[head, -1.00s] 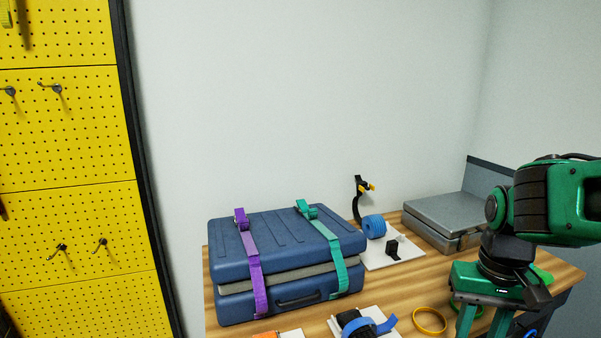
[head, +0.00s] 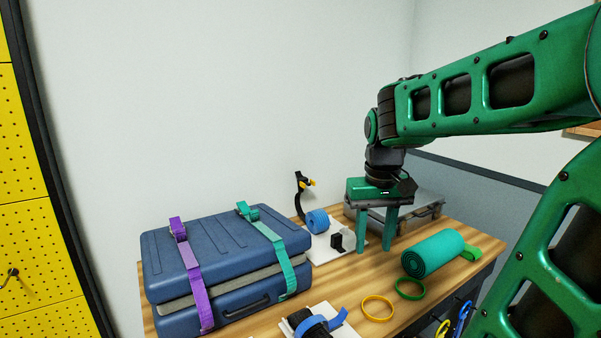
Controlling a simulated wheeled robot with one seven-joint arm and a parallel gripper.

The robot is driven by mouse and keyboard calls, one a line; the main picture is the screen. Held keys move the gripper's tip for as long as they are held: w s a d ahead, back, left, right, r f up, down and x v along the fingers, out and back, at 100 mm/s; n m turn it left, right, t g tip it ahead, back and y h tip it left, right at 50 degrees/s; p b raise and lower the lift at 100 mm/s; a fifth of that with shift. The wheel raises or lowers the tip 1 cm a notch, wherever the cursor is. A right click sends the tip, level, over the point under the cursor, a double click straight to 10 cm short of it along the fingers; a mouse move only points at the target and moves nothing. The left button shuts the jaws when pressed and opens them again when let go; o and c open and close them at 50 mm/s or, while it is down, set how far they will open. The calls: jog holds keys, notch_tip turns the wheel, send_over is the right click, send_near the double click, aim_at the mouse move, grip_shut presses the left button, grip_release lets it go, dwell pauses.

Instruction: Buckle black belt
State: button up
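A black belt (head: 299,198) stands up at the back of the table, with a yellow piece near its top. Next to it a blue roll (head: 316,221) lies on a white board (head: 325,255). A small black block (head: 336,241), perhaps a buckle part, is on the same board; its details are too small to tell. My gripper (head: 375,251) points down just right of the board. Its two green fingers are apart with nothing between them. It hides part of the grey metal case behind it.
A blue suitcase (head: 215,245) with purple and teal straps fills the left of the table. In front are another white board with a blue strap (head: 318,322), a yellow ring (head: 377,308), a green ring (head: 409,289) and a teal roll (head: 433,253). The grey case (head: 420,205) stands behind.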

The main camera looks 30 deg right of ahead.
jog(key=w+d+r+n+t, duration=0.15)
jog(key=w+r, duration=0.25)
jog(key=w, duration=0.6)
jog(key=w+d+r+n, duration=0.1)
jog(key=w+d+r, duration=0.15)
jog(key=w, duration=0.85)
jog(key=n+t+y, duration=0.1)
jog(key=n+t, duration=0.1)
jog(key=n, duration=0.1)
send_near(299, 173)
jog(key=x, duration=0.8)
jog(key=shift+s, duration=0.1)
